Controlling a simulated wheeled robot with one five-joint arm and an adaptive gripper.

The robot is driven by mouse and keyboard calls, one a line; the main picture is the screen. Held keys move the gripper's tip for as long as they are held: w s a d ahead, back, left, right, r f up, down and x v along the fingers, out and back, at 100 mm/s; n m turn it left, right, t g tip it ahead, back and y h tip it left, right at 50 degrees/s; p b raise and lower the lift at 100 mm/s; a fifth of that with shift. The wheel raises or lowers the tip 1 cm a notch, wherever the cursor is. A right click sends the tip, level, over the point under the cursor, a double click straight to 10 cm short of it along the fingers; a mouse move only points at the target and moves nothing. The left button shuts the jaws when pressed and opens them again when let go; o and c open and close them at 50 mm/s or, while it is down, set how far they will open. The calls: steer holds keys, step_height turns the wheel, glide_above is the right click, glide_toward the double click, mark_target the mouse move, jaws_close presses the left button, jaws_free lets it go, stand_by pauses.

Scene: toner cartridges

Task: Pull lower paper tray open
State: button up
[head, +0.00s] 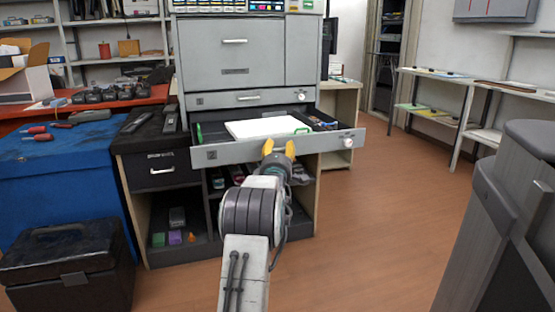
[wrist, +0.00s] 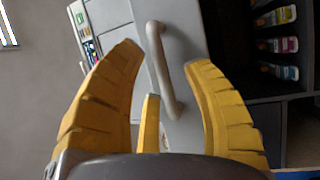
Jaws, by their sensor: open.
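The grey printer cabinet (head: 232,55) stands ahead in the head view. Its lower paper tray (head: 235,151) is out toward me, with white paper (head: 262,127) inside. My gripper (head: 279,147) is at the middle of the tray's front, its yellow fingers spread. In the wrist view my gripper (wrist: 166,58) is open, with the grey bar handle (wrist: 160,62) between the fingers. I see gaps beside the handle there; whether a finger touches it I cannot tell. In the head view my gripper hides the handle.
The upper tray (head: 220,99) is shut above. Shelves below hold toner cartridges (wrist: 278,45). A dark cabinet (head: 160,168) and a blue chest (head: 60,180) stand left. A grey bin-like object (head: 525,190) stands right. The wooden floor (head: 385,220) between is clear.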

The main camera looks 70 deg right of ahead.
steer(key=v, duration=1.1)
steer(key=shift+a, duration=0.4)
steer(key=shift+f, duration=0.15)
steer(key=shift+s+d, duration=0.15)
stand_by(0.4)
